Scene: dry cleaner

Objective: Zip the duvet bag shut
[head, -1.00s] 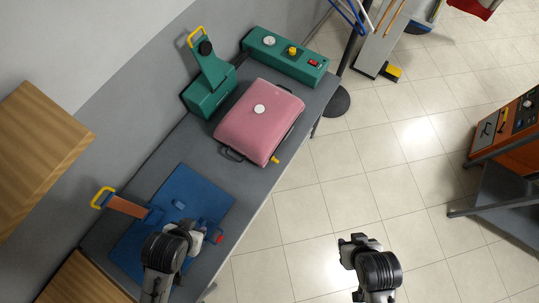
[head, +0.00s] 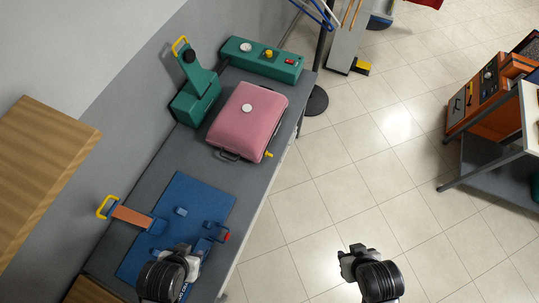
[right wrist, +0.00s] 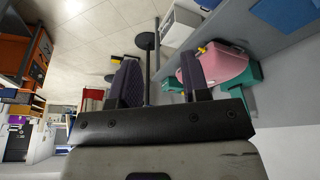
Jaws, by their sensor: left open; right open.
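The duvet bag (head: 247,121) is a pink, puffy case with a white round label on top. It lies on the grey bench in the head view, with a dark handle at its near left edge. A small yellow tab (head: 268,155), perhaps the zip pull, sticks out at its near right corner. The bag also shows in the right wrist view (right wrist: 222,66). My left gripper (head: 190,254) is open over the near end of the blue mat, well short of the bag. My right gripper (head: 352,255) is open and empty over the floor, right of the bench. Its fingers show apart in the right wrist view.
A blue mat (head: 187,205) with small blue fixtures and a yellow-handled lever lies on the bench's near part. A green press (head: 195,97) and green control box (head: 262,60) stand behind the bag. An orange machine (head: 478,98) is far right. The floor between is clear.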

